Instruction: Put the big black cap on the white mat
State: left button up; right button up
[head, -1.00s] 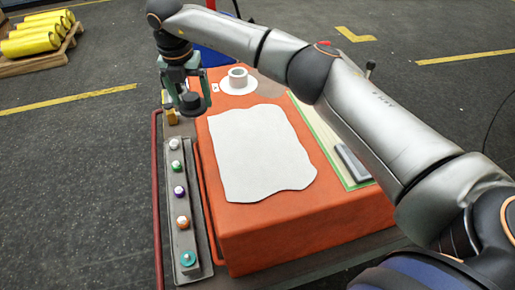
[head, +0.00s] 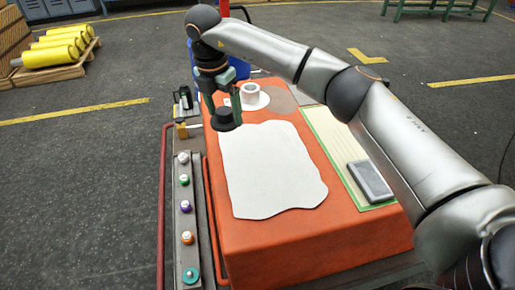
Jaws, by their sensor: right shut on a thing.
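My right gripper (head: 225,112) is shut on the big black cap (head: 225,122) and holds it upright, fingers pointing down. The cap shows in the head view just at the far left corner of the white mat (head: 272,172). It appears to be above the orange surface, but I cannot tell the exact height. The white mat is flat, wavy-edged and bare on the orange-covered table (head: 310,245). My left gripper is not in view.
A strip with several coloured caps (head: 186,236) runs along the left edge. A white ring on a round plate (head: 251,95) stands behind the mat. A grey block (head: 370,181) lies on a green-edged board (head: 335,140) at right. A red rail (head: 164,200) borders the left side.

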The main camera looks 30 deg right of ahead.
jog(key=s+d+f, duration=0.1)
jog(key=d+f, duration=0.1)
jog(key=s+d+f, duration=0.4)
jog(key=f, duration=0.1)
jog(key=shift+b, duration=0.35)
jog(key=shift+d+f, duration=0.1)
jog(key=shift+f, duration=1.5)
jog(key=shift+f, duration=0.2)
jog(key=o, duration=1.2)
jog(key=shift+r, duration=0.1)
jog(key=shift+o, duration=0.2)
notch_tip(320, 180, up, 12)
jog(key=s+a, duration=0.1)
jog(key=shift+a+p, duration=0.3)
jog(key=shift+p, duration=0.1)
